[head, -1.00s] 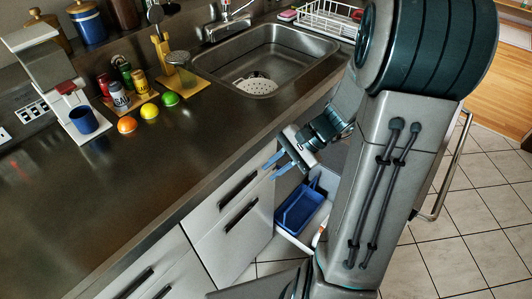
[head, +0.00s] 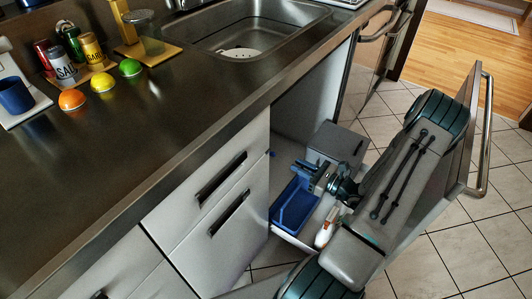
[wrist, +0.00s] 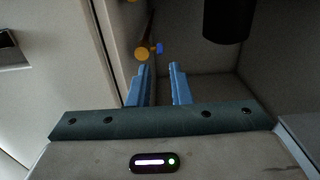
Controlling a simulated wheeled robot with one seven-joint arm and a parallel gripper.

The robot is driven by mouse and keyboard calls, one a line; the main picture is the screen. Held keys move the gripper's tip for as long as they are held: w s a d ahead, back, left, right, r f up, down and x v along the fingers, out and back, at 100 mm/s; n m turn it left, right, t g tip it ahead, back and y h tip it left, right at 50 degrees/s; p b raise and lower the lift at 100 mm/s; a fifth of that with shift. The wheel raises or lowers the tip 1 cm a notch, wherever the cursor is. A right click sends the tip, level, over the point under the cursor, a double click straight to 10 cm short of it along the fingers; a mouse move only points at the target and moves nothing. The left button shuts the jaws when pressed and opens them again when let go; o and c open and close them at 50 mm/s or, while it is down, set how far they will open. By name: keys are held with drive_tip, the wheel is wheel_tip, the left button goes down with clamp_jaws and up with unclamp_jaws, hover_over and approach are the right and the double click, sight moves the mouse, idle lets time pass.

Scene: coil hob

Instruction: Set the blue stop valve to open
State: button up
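The stop valve's small blue handle (wrist: 159,48) shows in the wrist view beside a round brass-coloured part (wrist: 142,53), near the cabinet's left wall. It lies beyond my fingertips, and I see no contact. Whether it is set open or closed is too small to tell. In the head view a tiny blue spot (head: 272,154) at the cabinet's left edge may be the same handle. My gripper (wrist: 159,66) is open and empty, its two blue fingers apart. In the head view my gripper (head: 304,170) is at the under-sink cabinet opening, above a blue tray.
The blue tray (head: 294,207) and a white-and-orange bottle (head: 325,230) are low in the cabinet. A grey box (head: 340,146) is behind my gripper. A dark cylinder (wrist: 226,18) hangs at the wrist view's upper right. The open cabinet door (head: 462,125) is to the right of my arm.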

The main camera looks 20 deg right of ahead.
sight(271, 152)
drive_tip(key=b+x, duration=0.1)
drive_tip(key=x, duration=1.2)
drive_tip(key=shift+w+a+b, duration=0.2)
drive_tip(key=shift+b, duration=0.1)
drive_tip(key=shift+c, duration=0.4)
clamp_jaws()
